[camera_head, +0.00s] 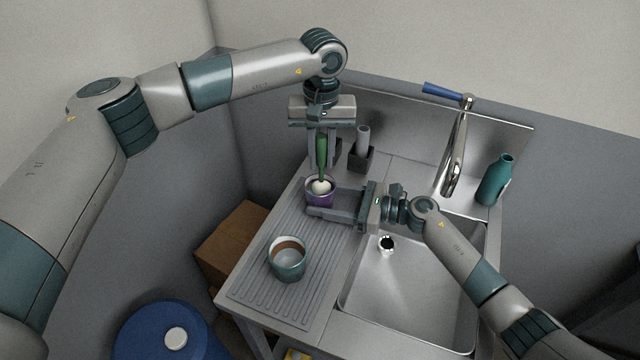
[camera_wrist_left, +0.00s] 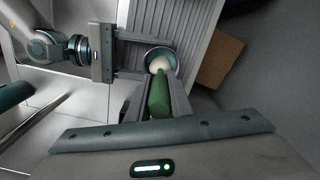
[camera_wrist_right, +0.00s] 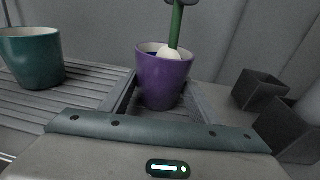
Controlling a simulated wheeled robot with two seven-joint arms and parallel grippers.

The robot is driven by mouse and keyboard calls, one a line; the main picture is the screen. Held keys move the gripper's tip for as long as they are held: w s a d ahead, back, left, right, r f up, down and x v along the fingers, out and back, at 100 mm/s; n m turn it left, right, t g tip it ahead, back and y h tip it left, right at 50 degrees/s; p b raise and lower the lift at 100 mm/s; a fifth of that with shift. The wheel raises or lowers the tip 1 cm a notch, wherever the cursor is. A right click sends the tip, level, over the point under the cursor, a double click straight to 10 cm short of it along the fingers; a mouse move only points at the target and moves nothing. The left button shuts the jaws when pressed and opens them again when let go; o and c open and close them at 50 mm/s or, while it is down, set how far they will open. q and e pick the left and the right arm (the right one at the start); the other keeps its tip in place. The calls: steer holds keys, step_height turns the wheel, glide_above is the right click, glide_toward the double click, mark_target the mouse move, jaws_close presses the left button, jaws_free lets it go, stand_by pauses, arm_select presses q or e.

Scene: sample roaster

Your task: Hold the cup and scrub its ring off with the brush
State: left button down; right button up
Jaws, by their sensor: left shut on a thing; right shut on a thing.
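The purple cup (camera_head: 320,196) stands upright on the ribbed drainboard, between the fingers of my right gripper (camera_head: 322,203), which is shut on it. In the right wrist view the purple cup (camera_wrist_right: 163,80) shows its outer wall. My left gripper (camera_head: 321,160) is above the cup, shut on the green handle of the brush (camera_head: 322,155). The brush's pale round head is at the cup's mouth, partly inside it. The left wrist view also shows the brush (camera_wrist_left: 159,95) and cup (camera_wrist_left: 174,58). The ring inside the purple cup cannot be made out.
A teal cup (camera_head: 287,261) with a brown band inside stands nearer on the drainboard (camera_head: 262,292). Dark square holders (camera_head: 362,157), one holding a grey cylinder, stand behind. The sink (camera_head: 415,290), tap (camera_head: 456,150) and teal bottle (camera_head: 495,180) are to the right.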

mark_target(320, 139)
arm_select(q)
steer(key=shift+s+a+f, duration=0.2)
steer(key=shift+s+f, duration=0.15)
steer(key=shift+s, duration=0.3)
steer(key=shift+s+a+f, duration=0.15)
steer(key=shift+s+f, duration=0.15)
steer(key=shift+s, duration=0.3)
steer(key=shift+w+d, duration=0.15)
steer(key=shift+w, duration=0.35)
steer(key=shift+r, duration=0.15)
steer(key=shift+r, duration=3.5)
steer(key=shift+r, duration=0.1)
